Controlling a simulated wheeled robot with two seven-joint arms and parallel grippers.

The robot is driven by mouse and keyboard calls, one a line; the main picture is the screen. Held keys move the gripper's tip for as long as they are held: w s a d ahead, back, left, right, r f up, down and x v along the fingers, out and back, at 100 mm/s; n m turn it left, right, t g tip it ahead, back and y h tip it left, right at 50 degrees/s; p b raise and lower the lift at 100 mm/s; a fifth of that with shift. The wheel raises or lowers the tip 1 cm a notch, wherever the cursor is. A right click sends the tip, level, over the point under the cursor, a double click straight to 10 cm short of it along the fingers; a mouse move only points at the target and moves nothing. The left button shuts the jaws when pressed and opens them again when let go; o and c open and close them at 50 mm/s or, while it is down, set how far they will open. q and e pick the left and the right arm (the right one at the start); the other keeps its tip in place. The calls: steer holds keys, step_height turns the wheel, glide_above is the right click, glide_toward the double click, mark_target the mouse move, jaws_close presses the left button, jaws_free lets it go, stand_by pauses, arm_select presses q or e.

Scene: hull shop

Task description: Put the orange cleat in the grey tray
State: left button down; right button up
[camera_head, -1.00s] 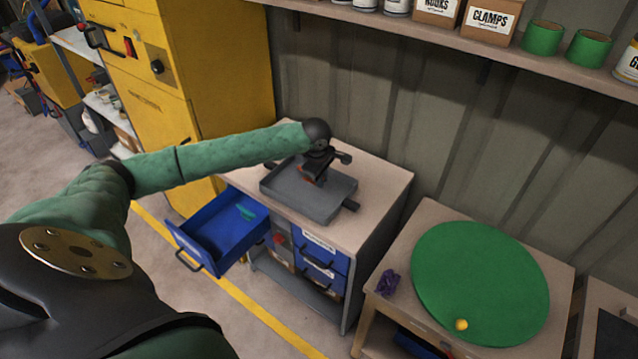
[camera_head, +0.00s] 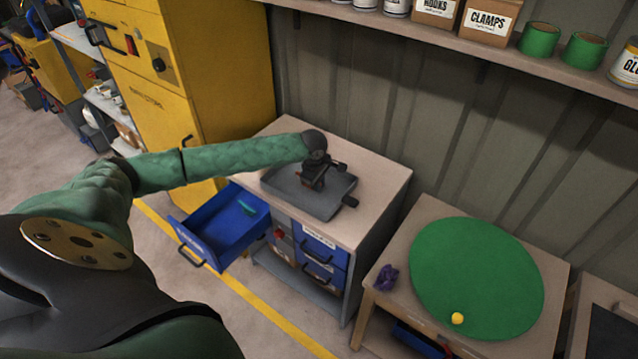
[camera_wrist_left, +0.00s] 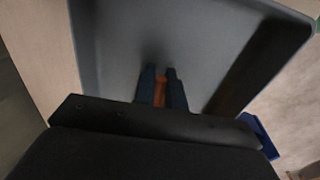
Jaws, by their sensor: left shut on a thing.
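The orange cleat (camera_wrist_left: 160,92) shows between the dark fingers of my left gripper (camera_wrist_left: 162,75) in the left wrist view. The gripper is shut on it. In the head view my left gripper (camera_head: 314,182) points down over the grey tray (camera_head: 325,207), and the cleat is mostly hidden by the gripper there. The grey tray sits on the cabinet top, and its floor (camera_wrist_left: 200,40) lies under the fingers in the left wrist view. I cannot tell whether the cleat touches the tray floor. My right gripper is not in view.
A blue drawer (camera_head: 222,228) stands open at the cabinet's left with a teal item (camera_head: 247,208) in it. A table to the right bears a green round mat (camera_head: 480,270), a yellow ball (camera_head: 457,318) and a purple item (camera_head: 388,278). A shelf (camera_head: 450,42) runs above.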

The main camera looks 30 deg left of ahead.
arm_select(q)
steer(key=c, duration=1.7)
jaws_free()
steer(key=shift+o, duration=1.2)
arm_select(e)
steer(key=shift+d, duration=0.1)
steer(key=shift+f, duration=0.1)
